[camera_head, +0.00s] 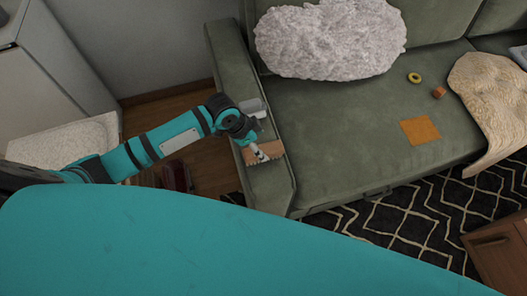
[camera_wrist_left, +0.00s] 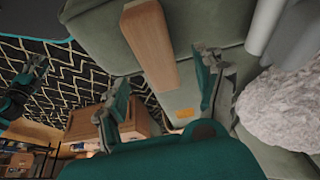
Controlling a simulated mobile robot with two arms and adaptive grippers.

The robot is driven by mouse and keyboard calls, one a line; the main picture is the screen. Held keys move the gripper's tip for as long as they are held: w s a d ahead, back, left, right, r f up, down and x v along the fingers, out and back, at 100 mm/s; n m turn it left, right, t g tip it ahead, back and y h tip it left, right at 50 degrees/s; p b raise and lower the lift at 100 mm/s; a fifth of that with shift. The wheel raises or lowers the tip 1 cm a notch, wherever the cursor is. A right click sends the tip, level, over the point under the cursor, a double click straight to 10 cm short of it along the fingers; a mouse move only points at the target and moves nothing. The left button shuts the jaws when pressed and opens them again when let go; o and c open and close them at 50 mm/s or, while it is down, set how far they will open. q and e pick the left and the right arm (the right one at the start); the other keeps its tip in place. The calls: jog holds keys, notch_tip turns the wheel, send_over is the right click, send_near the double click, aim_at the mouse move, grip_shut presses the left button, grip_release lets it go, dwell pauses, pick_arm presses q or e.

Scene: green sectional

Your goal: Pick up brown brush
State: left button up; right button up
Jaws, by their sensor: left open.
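The brown brush (camera_head: 274,148) lies on the green sofa's left armrest (camera_head: 268,185). In the left wrist view the brush (camera_wrist_left: 149,42) shows as a long wooden block. My left gripper (camera_head: 260,154) is over the brush in the head view and covers part of it.
A grey cylindrical object (camera_head: 252,106) stands on the armrest behind my gripper. A fluffy pillow (camera_head: 330,38), an orange cloth (camera_head: 420,131), a yellow ring (camera_head: 414,77) and a beige blanket (camera_head: 490,100) lie on the sofa. A wooden cabinet (camera_head: 500,255) stands lower right.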

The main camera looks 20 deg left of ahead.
aim_at(262, 149)
pick_arm(q)
jog(key=x, duration=0.5)
jog(key=shift+s+a, duration=0.1)
jog(key=shift+s, duration=0.05)
jog(key=shift+f, duration=0.3)
dwell(0.4)
jog(key=shift+c, duration=0.2)
jog(key=c, duration=1.3)
